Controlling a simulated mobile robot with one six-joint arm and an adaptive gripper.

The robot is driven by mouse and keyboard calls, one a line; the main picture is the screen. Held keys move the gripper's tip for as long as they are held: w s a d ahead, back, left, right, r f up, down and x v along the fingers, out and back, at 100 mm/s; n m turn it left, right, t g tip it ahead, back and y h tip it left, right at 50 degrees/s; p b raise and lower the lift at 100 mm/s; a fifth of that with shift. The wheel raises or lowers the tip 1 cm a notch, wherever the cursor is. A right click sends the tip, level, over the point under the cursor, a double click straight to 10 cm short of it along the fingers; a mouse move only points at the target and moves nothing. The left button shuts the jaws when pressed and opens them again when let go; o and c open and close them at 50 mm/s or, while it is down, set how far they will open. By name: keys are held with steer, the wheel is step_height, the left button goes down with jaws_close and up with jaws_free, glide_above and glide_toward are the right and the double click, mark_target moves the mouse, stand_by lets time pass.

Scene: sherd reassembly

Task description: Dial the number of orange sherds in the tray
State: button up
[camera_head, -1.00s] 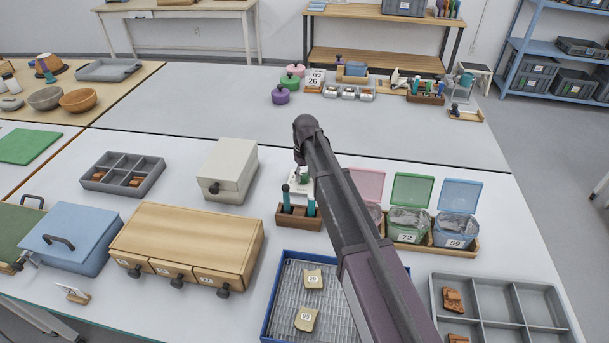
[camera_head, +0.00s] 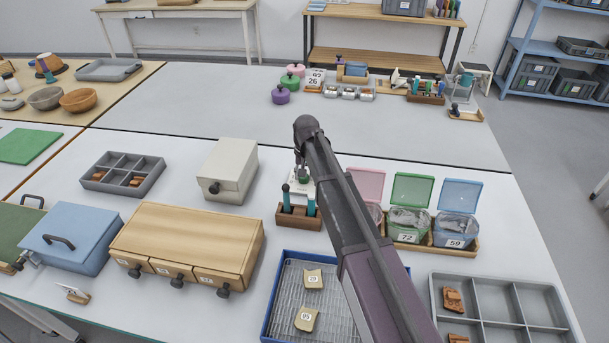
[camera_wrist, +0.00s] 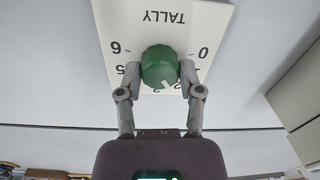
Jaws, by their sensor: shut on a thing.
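In the wrist view, a white plate (camera_wrist: 215,15) marked TALLY carries a green dial knob (camera_wrist: 160,65) with a white pointer mark. The numbers appear upside down, and some are hidden by the fingers. The mark points down and slightly right, near the 2. My gripper (camera_wrist: 160,75) is shut on the knob, one finger on each side. The head view shows the tally device (camera_head: 306,187) partly behind my arm. A blue-rimmed tray (camera_head: 268,312) holds two tan labelled sherds (camera_head: 313,279); my arm hides its right part. A grey compartment tray (camera_head: 545,305) holds orange sherds (camera_head: 453,300).
A wooden holder (camera_head: 299,221) with teal-handled tools stands in front of the tally device. Lidded bins (camera_head: 408,222) stand to the right. A wooden drawer unit (camera_head: 190,240), a cream box (camera_head: 228,170) and another grey compartment tray (camera_head: 105,182) with orange pieces are to the left.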

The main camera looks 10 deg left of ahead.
steer(key=shift+s, duration=0.1)
steer(key=o, duration=1.1)
steer(key=shift+o, duration=0.2)
steer(key=shift+n, duration=0.4)
